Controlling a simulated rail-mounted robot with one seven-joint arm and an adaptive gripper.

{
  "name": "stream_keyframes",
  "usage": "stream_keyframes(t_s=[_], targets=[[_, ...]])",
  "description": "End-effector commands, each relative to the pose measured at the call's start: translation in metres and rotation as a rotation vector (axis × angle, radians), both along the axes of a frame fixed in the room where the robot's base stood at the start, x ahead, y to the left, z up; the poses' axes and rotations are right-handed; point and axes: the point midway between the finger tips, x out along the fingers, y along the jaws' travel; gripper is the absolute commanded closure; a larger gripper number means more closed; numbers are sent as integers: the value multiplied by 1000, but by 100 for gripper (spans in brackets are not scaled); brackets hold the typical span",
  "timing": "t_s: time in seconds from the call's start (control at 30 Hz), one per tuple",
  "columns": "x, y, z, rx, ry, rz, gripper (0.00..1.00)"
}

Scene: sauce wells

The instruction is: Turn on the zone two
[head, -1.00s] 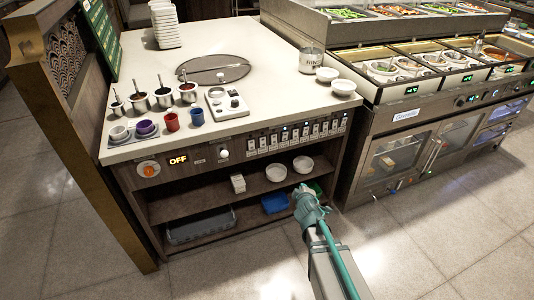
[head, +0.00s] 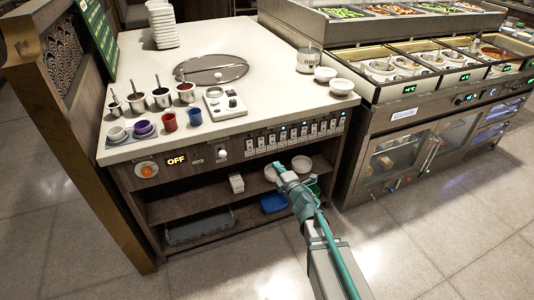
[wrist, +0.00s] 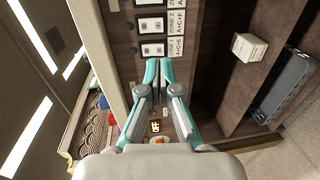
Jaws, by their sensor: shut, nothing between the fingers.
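The counter front carries a dark panel with a row of white rocker switches (head: 297,132). The wrist view shows a switch beside the label ZONE 2 (wrist: 151,25) and, nearer my fingertips, one beside the label ZONE 1 (wrist: 152,50). In the head view the zone two switch (head: 261,142) seems to be second from the left. I cannot tell its position. My gripper (wrist: 158,66) is shut and empty, its fingertips just short of the ZONE 1 switch in the wrist picture. In the head view my gripper (head: 280,170) is in front of the shelves, below the row.
An orange knob (head: 147,170) and a lit OFF display (head: 176,159) are left on the panel. Open shelves below hold white bowls (head: 301,164), a blue container (head: 273,203) and a grey tray (head: 200,226). Cups and pots stand on the counter above. Floor in front is clear.

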Motion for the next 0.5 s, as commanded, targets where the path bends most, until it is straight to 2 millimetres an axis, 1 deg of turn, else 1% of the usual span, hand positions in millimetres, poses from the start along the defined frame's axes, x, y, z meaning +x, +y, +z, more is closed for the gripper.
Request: stream_keyframes(t_s=[0.17,0.27,0.37,0.5], targets=[[9,4,-1,1,0,0,100],[19,9,-3,1,0,0,100],[33,16,-5,1,0,0,100],[56,27,-8,1,0,0,100]])
